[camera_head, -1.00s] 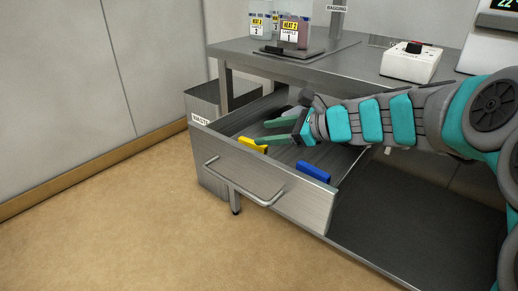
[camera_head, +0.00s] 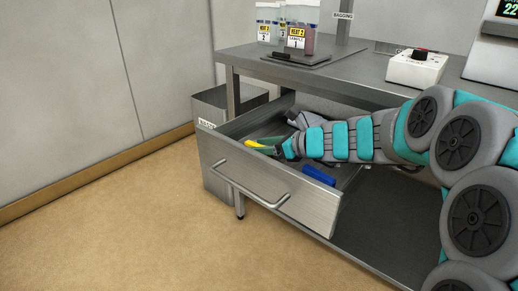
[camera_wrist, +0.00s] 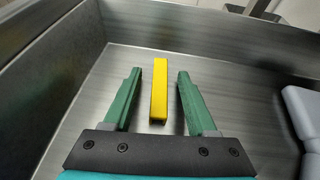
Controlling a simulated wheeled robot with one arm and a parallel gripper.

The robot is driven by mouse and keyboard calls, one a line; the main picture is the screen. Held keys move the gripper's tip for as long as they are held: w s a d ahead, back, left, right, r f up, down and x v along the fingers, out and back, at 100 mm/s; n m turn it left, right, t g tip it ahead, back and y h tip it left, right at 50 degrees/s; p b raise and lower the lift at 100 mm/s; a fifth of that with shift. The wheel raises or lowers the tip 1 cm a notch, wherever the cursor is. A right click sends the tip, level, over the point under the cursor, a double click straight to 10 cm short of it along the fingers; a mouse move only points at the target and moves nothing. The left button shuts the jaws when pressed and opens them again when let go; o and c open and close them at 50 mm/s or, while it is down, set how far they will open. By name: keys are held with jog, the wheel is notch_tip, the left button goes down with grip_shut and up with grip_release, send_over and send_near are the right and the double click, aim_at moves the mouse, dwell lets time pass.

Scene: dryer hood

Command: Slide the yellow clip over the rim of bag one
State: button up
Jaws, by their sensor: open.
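The yellow clip (camera_wrist: 159,90) lies in the open metal drawer, and in the head view it (camera_head: 258,147) shows near the drawer's front left part. My gripper (camera_wrist: 154,82) is open, with its green fingers on either side of the clip and a gap on both sides. In the head view my gripper (camera_head: 268,143) reaches down into the drawer. Bag one (camera_head: 297,38), a clear bag with a yellow label marked 1, stands upright on the bench. Its rim is cut off by the top of the head view.
A blue clip (camera_head: 319,175) lies in the drawer (camera_head: 265,192) to the right. More bags (camera_head: 265,28) stand beside bag one on a dark plate. A grey object (camera_wrist: 303,110) lies at the drawer's right in the wrist view. A white control box (camera_head: 417,69) sits on the bench (camera_head: 350,75).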

jog(key=shift+c, duration=0.3)
grip_shut()
dwell(0.4)
